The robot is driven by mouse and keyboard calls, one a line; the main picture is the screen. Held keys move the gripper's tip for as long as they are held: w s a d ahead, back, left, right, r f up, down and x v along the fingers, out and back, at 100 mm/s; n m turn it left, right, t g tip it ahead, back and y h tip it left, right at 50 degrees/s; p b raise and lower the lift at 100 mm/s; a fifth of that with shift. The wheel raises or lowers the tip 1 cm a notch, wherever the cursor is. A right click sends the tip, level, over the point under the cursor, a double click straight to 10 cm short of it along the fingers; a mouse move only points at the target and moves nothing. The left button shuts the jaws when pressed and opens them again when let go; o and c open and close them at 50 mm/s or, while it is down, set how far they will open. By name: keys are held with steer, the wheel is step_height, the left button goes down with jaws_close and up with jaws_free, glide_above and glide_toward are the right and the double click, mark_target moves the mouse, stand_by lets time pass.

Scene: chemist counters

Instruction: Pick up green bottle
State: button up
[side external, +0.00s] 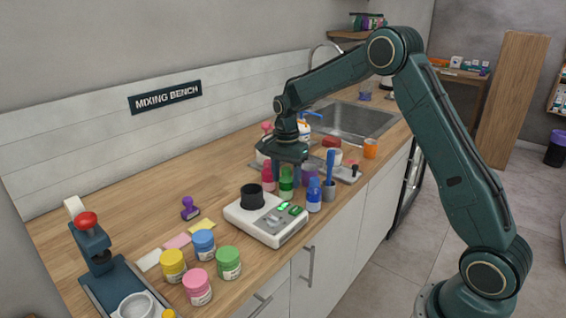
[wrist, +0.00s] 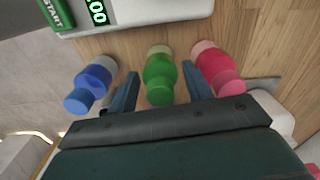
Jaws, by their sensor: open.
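The green bottle (side external: 286,184) stands on the wooden counter behind the white scale, between a pink bottle (side external: 267,178) and a blue bottle (side external: 314,195). In the wrist view the green bottle (wrist: 160,77) lies between the two fingers of my gripper (wrist: 160,92), with a gap visible on each side. The jaws are open and hold nothing. The blue bottle (wrist: 91,86) is outside the left finger and the pink bottle (wrist: 217,67) is close outside the right finger. In the side view my gripper (side external: 287,172) is over the green bottle and partly hides its top.
The white scale (side external: 265,219) with a black cup (side external: 252,196) stands just in front. A holder with a blue-handled tool (side external: 330,168) is close on the right. Several lidded jars, including a green jar (side external: 229,263), stand front left. The sink (side external: 354,120) is behind.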

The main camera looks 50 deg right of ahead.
steer(key=shift+c, duration=0.2)
steer(key=c, duration=0.7)
steer(key=shift+r, duration=0.1)
steer(key=shift+c, duration=0.2)
step_height(320, 180, up, 20)
stand_by(0.6)
